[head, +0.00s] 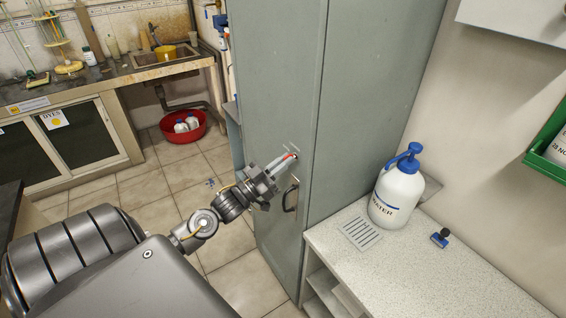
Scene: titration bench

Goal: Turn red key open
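The tall grey-green cabinet (350,90) stands in the middle of the head view, with a dark curved handle (291,196) on its door. A small red key (289,155) shows at the door, above the handle. My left gripper (289,160) reaches up to the door, its pale fingertips right at the key. The fingers partly cover the key, and I cannot tell whether they are closed on it. The lock behind it is hidden. My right gripper is not in view.
A white water bottle (397,194) with a blue pump stands on the speckled counter (420,270) right of the cabinet. A small blue item (440,237) lies beside it. A red basin (183,127) sits on the tiled floor under the sink (165,57).

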